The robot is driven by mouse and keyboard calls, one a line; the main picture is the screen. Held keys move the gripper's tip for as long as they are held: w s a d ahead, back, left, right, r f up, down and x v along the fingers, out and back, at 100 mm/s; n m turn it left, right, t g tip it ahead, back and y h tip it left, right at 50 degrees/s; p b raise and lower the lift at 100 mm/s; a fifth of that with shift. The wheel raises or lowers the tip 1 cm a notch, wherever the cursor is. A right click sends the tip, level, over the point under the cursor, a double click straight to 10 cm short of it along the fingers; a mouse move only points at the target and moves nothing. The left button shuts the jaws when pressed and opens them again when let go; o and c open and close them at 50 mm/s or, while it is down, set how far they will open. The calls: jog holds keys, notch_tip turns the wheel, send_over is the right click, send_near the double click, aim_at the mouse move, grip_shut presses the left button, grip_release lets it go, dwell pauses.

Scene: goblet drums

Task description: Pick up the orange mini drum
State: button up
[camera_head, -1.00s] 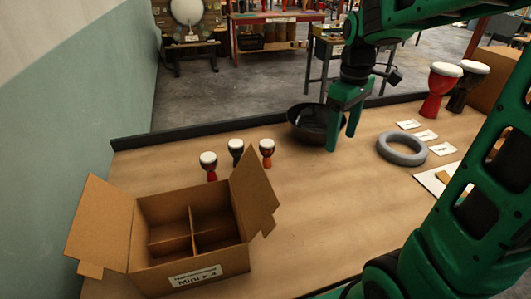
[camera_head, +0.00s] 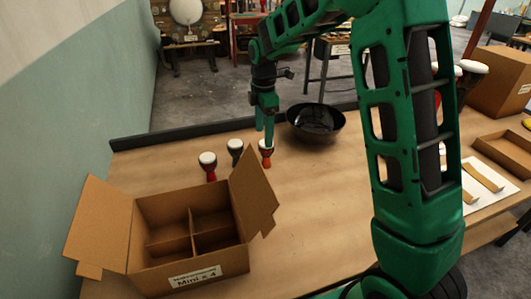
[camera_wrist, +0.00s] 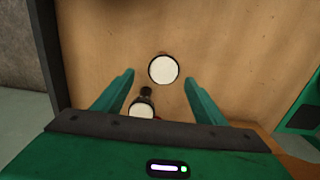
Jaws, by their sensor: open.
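The orange mini drum (camera_head: 266,160) stands upright on the table (camera_head: 320,200), at the right end of a row of three small drums, with a white head. My gripper (camera_head: 265,128) points down just above it, fingers apart and empty. In the wrist view, my open gripper (camera_wrist: 158,80) has a round white drum head (camera_wrist: 163,69) between and slightly beyond its fingertips. This appears to be the orange drum seen from above; its body is hidden under the head.
A dark mini drum (camera_head: 235,150) and a red one (camera_head: 209,168) stand close on the left. An open divided cardboard box (camera_head: 190,272) is in front, one flap near the orange drum. A black bowl (camera_head: 315,122) sits to the right. Table right of the box is clear.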

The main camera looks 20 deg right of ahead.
aim_at(266, 153)
jog(key=shift+s+d+f, duration=0.15)
jog(key=shift+d+f, duration=0.05)
jog(key=shift+f, duration=1.35)
jog(key=shift+s+d+f, duration=0.1)
jog(key=shift+d+f, duration=0.05)
jog(key=shift+f, duration=1.35)
jog(key=c, duration=1.1)
